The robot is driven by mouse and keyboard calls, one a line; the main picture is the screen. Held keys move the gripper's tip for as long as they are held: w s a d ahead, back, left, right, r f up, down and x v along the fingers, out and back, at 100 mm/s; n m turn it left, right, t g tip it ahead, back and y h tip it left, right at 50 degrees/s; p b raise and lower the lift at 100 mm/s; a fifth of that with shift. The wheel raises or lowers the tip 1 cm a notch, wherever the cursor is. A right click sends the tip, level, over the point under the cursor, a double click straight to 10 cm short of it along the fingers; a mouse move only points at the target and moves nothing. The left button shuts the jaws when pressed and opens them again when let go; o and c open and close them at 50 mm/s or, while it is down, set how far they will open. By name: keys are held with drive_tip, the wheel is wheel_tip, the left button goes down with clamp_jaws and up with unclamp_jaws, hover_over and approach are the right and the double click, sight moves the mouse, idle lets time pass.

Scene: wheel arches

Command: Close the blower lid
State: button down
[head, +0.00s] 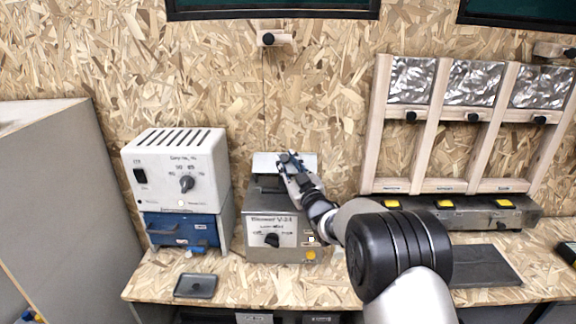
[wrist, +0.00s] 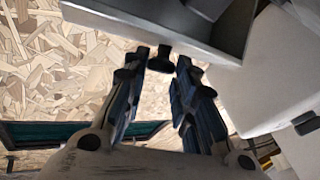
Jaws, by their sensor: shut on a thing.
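The blower (head: 271,232) is a grey metal box with a black dial on its front, standing on the bench in the head view. Its lid (head: 265,162) is raised, a pale plate standing up at the back of the box. My gripper (head: 290,158) is at the lid's upper part and covers some of it. In the wrist view, my gripper (wrist: 162,62) has its blue-black fingers on either side of a small black knob (wrist: 160,60) at the edge of the grey lid (wrist: 165,22). The exact contact on the knob is partly hidden.
A white control unit (head: 175,165) on a blue box (head: 182,229) stands close left of the blower. A small dark tray (head: 195,286) lies in front. A wooden rack (head: 433,140) with foil panels stands at the right. A dark flat plate (head: 482,266) lies below it.

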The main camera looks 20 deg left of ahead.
drive_tip(key=shift+r, duration=0.15)
drive_tip(key=c, duration=1.3)
unclamp_jaws()
drive_tip(key=v, duration=1.2)
drive_tip(key=shift+c, duration=0.3)
